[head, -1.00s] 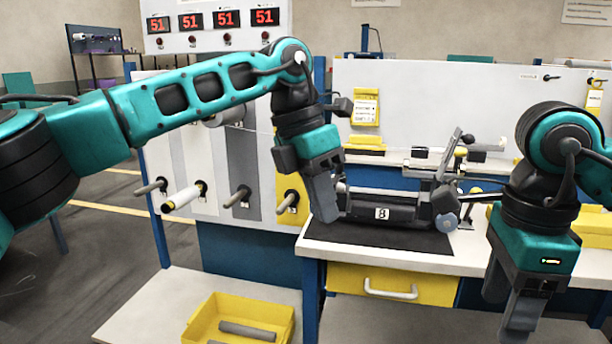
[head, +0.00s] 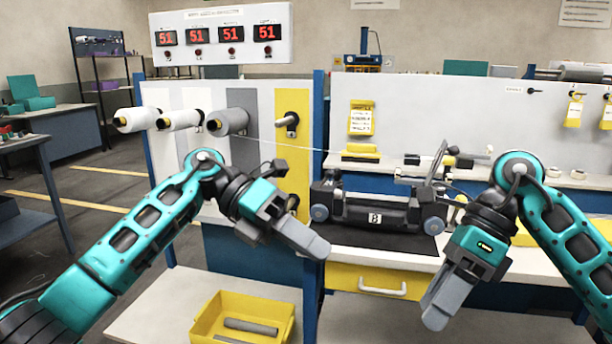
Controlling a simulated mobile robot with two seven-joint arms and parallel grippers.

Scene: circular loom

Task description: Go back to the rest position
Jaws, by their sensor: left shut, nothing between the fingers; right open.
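My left gripper (head: 318,247) is shut and empty. It hangs in the air in front of the left part of the workbench, fingers pointing right and down, apart from the black device. My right gripper (head: 436,318) is open and empty. It points down and left in front of the bench and its yellow drawer. The black device marked 8 (head: 385,212) sits on a dark mat (head: 372,242) on the bench, between and behind the two grippers.
A panel at left carries white and grey rolls (head: 229,121) and a bare peg (head: 288,121). A thin thread runs from the grey roll towards the bench. A yellow bin (head: 208,322) with grey tubes stands low in front. The yellow drawer (head: 345,279) is closed.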

